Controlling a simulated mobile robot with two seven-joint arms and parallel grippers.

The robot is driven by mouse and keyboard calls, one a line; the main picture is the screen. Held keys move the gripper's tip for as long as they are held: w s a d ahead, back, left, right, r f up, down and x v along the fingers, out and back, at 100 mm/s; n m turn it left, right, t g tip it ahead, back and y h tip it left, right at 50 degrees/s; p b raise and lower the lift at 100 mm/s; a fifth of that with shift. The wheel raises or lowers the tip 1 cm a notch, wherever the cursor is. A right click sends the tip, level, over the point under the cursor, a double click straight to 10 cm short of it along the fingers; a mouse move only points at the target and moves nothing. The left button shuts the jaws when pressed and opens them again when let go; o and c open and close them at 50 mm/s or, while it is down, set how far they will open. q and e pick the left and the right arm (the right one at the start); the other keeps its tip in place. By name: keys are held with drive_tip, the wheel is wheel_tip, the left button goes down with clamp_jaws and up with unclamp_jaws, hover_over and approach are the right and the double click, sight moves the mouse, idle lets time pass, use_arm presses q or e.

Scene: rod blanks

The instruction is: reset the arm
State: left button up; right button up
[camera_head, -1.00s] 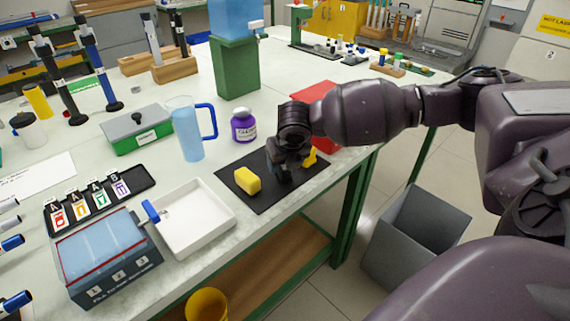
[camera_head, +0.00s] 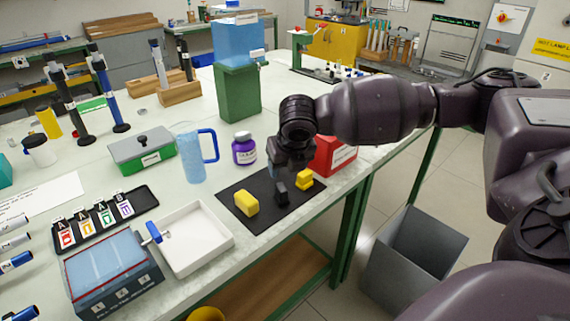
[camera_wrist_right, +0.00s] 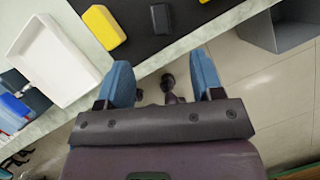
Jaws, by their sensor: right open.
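My right gripper (camera_head: 291,166) hangs above the black mat (camera_head: 252,218), pointing down from the right arm. In the right wrist view its two blue fingers (camera_wrist_right: 161,82) are spread wide with nothing between them. On the mat lie a yellow block (camera_head: 246,204) at the left, a dark block (camera_head: 282,194) in the middle and another yellow piece (camera_head: 304,180) at the right. The yellow block (camera_wrist_right: 104,27) and the dark block (camera_wrist_right: 160,19) also show in the right wrist view, beyond the fingertips and apart from them. My left gripper is in neither view.
A white tray (camera_head: 228,242) lies left of the mat. The table's front edge is close, with a grey bin (camera_head: 440,246) on the floor beyond.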

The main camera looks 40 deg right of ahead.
idle(0.3)
drive_tip(key=w+a+r+m+t+y, duration=0.3)
drive_tip(key=w+a+r+m+t, duration=0.3)
drive_tip(key=m, duration=0.3)
drive_tip(key=s+a+f+m+t+y, duration=0.2)
drive_tip(key=a+f+m+y, duration=0.4)
drive_tip(key=a, duration=0.4)
drive_tip(key=s+d+f+m+h+p, duration=0.1)
drive_tip(key=s+d+f+m+h, duration=0.2)
drive_tip(key=s+f+m, duration=0.5)
drive_tip(key=s+d+f+m+g+h+p, duration=0.1)
drive_tip(key=s+d+f+m+h, duration=0.2)
drive_tip(key=s+f+m, duration=0.5)
drive_tip(key=s+f, duration=0.3)
drive_tip(key=s, duration=0.3)
drive_tip(key=s+f+h, duration=0.1)
drive_tip(key=s+f, duration=0.3)
drive_tip(key=s, duration=0.3)
drive_tip(key=shift+s+d+f+h, duration=0.15)
drive_tip(key=shift+s+d+h, duration=0.15)
drive_tip(key=shift+d, duration=0.1)
